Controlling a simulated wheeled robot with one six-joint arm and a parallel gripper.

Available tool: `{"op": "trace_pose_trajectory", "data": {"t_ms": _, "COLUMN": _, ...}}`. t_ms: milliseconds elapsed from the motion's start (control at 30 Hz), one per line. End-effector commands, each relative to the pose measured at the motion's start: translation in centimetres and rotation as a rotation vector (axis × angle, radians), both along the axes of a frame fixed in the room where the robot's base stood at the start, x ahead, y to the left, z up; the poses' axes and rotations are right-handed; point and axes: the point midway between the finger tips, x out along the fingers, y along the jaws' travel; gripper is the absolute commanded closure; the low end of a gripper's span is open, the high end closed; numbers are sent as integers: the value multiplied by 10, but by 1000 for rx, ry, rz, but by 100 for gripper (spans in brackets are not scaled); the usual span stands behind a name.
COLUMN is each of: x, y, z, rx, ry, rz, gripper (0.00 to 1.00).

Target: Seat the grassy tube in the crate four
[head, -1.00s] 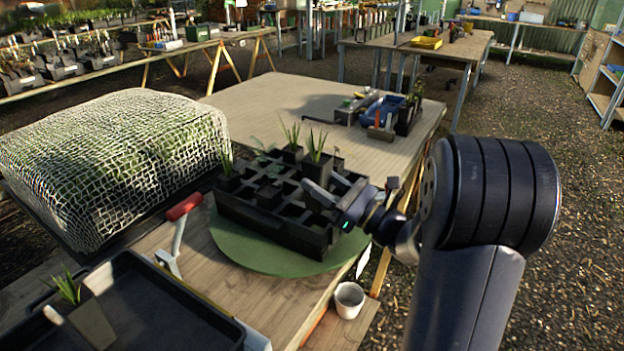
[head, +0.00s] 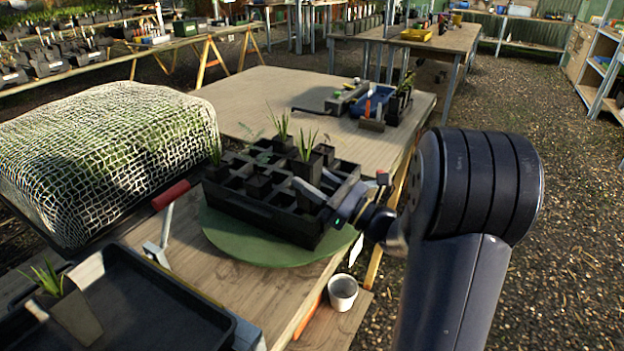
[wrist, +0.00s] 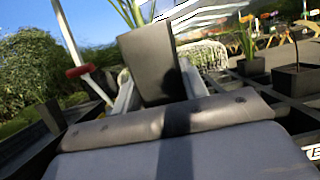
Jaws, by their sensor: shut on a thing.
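A black tube with grassy leaves (head: 308,168) is over the black crate (head: 262,212), which stands on a green round mat. My gripper (head: 313,190) is shut on this tube at the crate's right part. In the wrist view the tube (wrist: 148,66) is between my two fingers, leaves up and slightly tilted. Its lower end is hidden, so I cannot tell whether it is inside a cell. Other tubes stand in the crate, one grassy at the back (head: 282,142). I cannot read a crate number.
A netted mound (head: 100,150) stands left of the crate. A red-handled tool (head: 170,196) and a black tray (head: 150,310) with a grassy tube (head: 68,308) are at front left. A white cup (head: 343,291) is near the bench edge. Bench beyond the crate is mostly clear.

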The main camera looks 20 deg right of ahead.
Motion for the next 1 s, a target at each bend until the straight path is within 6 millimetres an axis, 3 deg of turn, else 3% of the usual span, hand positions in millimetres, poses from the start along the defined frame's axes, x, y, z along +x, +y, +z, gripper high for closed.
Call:
{"op": "trace_pose_trajectory", "data": {"t_ms": 267, "x": 0, "y": 0, "z": -2, "rx": 1, "ry": -1, "rz": 0, "gripper": 85}}
{"op": "trace_pose_trajectory", "data": {"t_ms": 1000, "x": 0, "y": 0, "z": -32, "rx": 1, "ry": -1, "rz": 0, "gripper": 85}}
